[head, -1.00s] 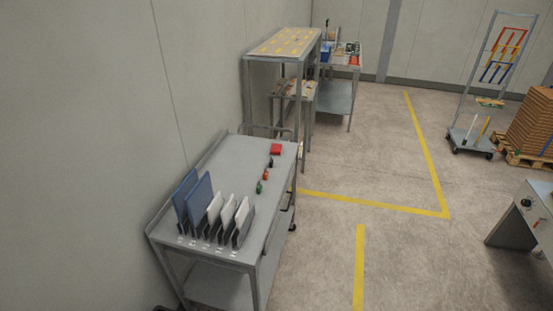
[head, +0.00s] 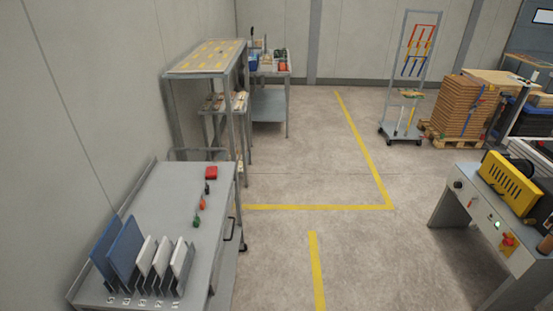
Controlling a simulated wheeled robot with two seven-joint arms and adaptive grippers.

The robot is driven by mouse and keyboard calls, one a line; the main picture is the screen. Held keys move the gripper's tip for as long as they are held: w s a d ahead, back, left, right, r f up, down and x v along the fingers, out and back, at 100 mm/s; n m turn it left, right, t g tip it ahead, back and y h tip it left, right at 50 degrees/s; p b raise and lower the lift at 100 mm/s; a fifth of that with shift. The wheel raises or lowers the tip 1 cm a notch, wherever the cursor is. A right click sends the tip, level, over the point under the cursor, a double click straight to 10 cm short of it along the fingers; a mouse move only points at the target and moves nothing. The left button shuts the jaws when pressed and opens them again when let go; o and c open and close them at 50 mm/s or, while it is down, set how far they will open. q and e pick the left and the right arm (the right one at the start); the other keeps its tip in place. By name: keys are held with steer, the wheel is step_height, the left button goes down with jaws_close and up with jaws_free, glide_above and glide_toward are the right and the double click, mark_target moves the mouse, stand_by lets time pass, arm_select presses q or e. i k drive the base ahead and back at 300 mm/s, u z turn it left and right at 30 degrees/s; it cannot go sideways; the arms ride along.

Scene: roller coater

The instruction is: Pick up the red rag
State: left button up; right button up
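A small red folded item (head: 211,173), which looks like the red rag, lies flat at the far right corner of the grey metal cart top (head: 165,215) on the left. Neither of my grippers shows in the head view. Nothing is seen touching the red item.
Small dark, red and green objects (head: 199,204) line the cart's right edge. Blue and white panels (head: 130,250) stand in a rack at its near end. Taller shelving (head: 207,60) stands behind. A machine (head: 490,225) is at right. The floor between (head: 300,180) is clear.

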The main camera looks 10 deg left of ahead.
mark_target(211, 172)
steer(key=z, duration=0.55)
steer(key=i, duration=1.85)
steer(key=u, duration=0.35)
steer(key=i, duration=1.1)
steer(key=u, duration=0.95)
